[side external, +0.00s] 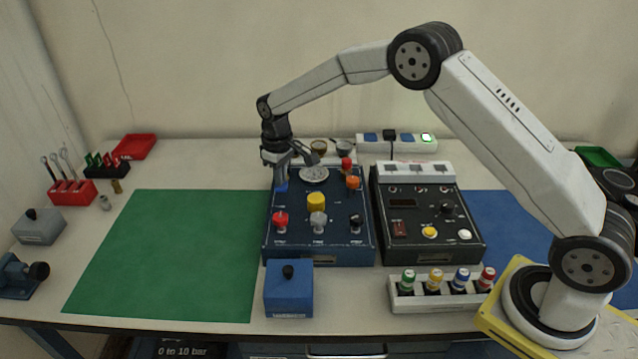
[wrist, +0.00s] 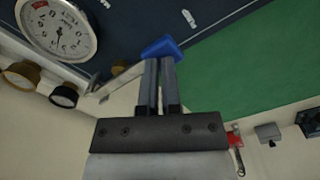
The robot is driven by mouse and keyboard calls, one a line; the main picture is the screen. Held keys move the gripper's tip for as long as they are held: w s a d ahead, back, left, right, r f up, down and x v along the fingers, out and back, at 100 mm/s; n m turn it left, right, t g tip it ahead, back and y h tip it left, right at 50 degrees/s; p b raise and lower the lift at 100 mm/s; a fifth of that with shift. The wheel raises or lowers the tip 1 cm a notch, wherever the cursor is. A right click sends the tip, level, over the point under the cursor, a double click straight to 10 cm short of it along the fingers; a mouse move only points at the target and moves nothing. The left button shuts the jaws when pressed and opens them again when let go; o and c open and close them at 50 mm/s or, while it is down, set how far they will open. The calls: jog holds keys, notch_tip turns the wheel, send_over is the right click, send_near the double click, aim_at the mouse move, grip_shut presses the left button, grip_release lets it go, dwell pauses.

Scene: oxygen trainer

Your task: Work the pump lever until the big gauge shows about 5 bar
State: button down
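The blue panel (side external: 318,253) stands mid-table with the big round gauge (side external: 314,174) at its back edge. The gauge's white dial also shows in the wrist view (wrist: 57,28), turned and partly cut off; its needle is visible but I cannot read the value. The pump lever's blue grip (wrist: 161,47) is at the ends of my gripper's fingers in the wrist view (wrist: 159,65), with a pale rod beside it. My gripper (side external: 281,172) points down at the panel's back left corner. Its fingers are close together on the blue grip, which hides their tips.
A black control box (side external: 428,253) stands right of the panel, a blue block with a black knob (side external: 289,290) in front. Several coloured knobs sit on the panel. A rack of small bottles (side external: 445,304) lies front right. The green mat (side external: 165,255) is clear.

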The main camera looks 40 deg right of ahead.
jog(key=shift+f, duration=0.35)
jog(key=shift+r, duration=1.95)
jog(key=shift+f, duration=1.95)
jog(key=shift+r, duration=0.1)
